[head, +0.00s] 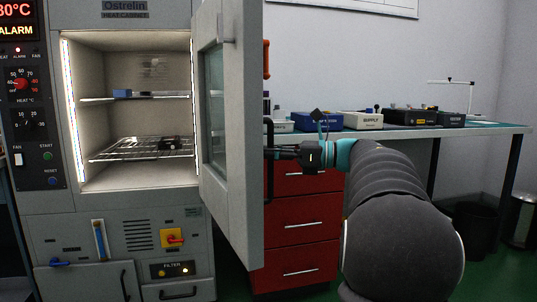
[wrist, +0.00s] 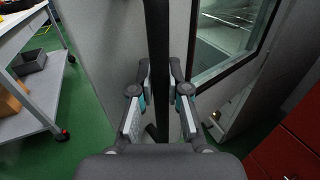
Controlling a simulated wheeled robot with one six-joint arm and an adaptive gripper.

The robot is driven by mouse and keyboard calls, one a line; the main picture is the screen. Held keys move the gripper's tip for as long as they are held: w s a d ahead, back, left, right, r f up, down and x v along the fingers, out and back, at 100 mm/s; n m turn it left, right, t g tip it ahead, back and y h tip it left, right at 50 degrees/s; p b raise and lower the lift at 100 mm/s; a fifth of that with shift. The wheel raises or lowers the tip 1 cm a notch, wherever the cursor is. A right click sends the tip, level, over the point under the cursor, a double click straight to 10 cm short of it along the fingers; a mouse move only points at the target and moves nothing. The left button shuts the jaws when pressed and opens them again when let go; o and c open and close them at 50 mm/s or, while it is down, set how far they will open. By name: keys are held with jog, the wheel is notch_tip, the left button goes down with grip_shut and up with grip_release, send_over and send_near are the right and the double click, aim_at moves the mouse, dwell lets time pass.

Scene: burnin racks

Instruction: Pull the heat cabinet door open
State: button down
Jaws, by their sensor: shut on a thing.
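The heat cabinet (head: 127,204) stands at the left with its lit interior exposed. Its grey door (head: 240,120), with a window (head: 214,105), is hinged at the right and swung wide out from the front. The door also fills the middle of the wrist view (wrist: 110,50). My gripper (head: 274,153) is at the door's outer face, shut on the black vertical door handle (head: 268,131). In the wrist view the handle bar (wrist: 157,50) runs upright between my two fingers (wrist: 158,90). The fingertips are partly hidden by the bar.
Two wire shelves (head: 130,98) in the cabinet hold small items. A red drawer unit (head: 297,222) and a bench (head: 440,130) with several boxes stand right of the door. In the wrist view, a wheeled cart (wrist: 35,100) stands at the left, with green floor (wrist: 80,130) between it and the door.

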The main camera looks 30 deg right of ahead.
jog(key=shift+r, duration=0.1)
jog(key=c, duration=1.1)
grip_release()
jog(key=shift+s, duration=0.1)
jog(key=shift+c, duration=0.2)
jog(key=shift+d, duration=0.1)
jog(key=v, duration=1.2)
